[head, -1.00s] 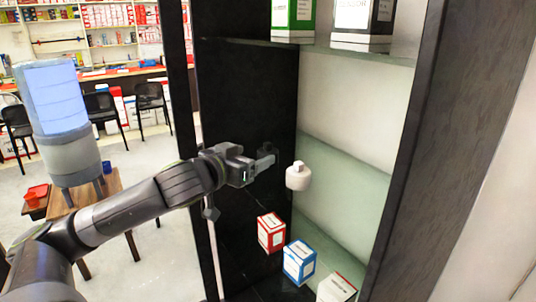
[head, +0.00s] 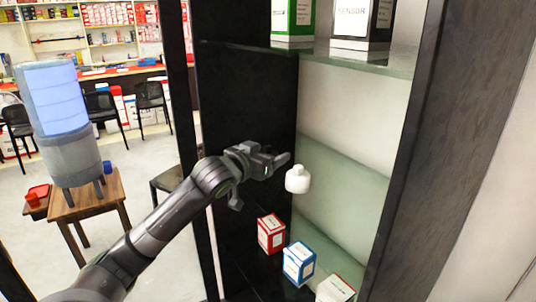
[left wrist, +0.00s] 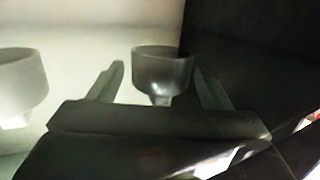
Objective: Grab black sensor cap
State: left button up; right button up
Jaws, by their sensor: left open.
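A dark grey cup-shaped cap (left wrist: 163,68), which I take for the black sensor cap, shows in the left wrist view between the two fingers of my left gripper (left wrist: 160,75). The fingers are spread, with a gap on each side of the cap. In the head view my left gripper (head: 281,161) reaches into the dark cabinet; the black cap is hard to pick out there against the dark panel and the gripper. A white cap (head: 298,180) is just right of and below the gripper; it also shows at the left of the wrist view (left wrist: 20,82). My right gripper is not in view.
Below are a red-and-white box (head: 271,234), a blue-and-white box (head: 299,263) and another white box (head: 335,290). A glass shelf (head: 372,61) above holds a green box (head: 293,18) and a black box (head: 362,20). The dark right side panel (head: 432,150) bounds the cabinet.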

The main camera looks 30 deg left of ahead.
pick_arm(q)
jog(key=shift+w, duration=0.1)
jog(key=c, duration=1.1)
jog(key=shift+o, duration=0.2)
